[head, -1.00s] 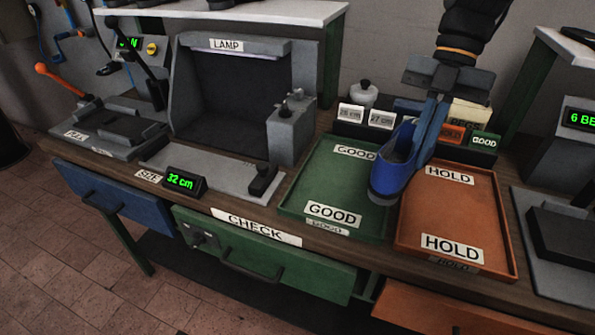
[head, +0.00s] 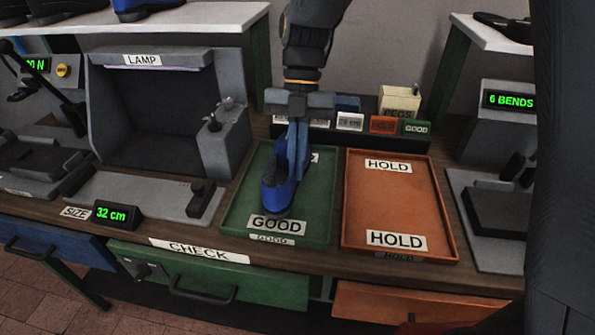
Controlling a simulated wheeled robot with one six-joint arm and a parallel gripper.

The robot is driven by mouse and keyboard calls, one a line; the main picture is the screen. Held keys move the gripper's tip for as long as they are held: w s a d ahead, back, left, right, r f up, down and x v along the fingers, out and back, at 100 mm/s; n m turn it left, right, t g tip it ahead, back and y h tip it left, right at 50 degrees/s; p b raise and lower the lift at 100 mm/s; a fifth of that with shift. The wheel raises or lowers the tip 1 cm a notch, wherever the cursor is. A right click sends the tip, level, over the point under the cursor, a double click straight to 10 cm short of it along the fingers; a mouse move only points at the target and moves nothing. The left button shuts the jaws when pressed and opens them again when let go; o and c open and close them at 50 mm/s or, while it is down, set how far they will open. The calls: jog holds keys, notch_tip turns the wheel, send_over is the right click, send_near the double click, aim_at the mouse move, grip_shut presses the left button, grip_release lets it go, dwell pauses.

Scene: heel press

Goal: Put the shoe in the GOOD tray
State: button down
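The blue shoe (head: 276,190) is in my gripper (head: 297,130), toe toward the front and tilted, its heel end up between the fingers. My gripper is shut on the shoe's upper rear part. The shoe is over the green GOOD tray (head: 320,215), with its toe just behind the front GOOD label. I cannot tell whether its sole touches the tray floor. The gripper and shoe partly hide the tray's rear label. The tray holds nothing else that I can see.
The orange HOLD tray (head: 400,205) lies empty to the right. The grey lamp booth (head: 160,110) stands to the left. A row of small cards (head: 383,125) and a PEGS box (head: 399,102) stand behind the trays. A dark part of my own body covers the right edge.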

jog(key=shift+f, duration=1.35)
jog(key=c, duration=2)
grip_release()
jog(key=shift+d+f, duration=0.1)
jog(key=shift+f, duration=0.05)
jog(key=b+v, duration=0.2)
jog(key=v, duration=1)
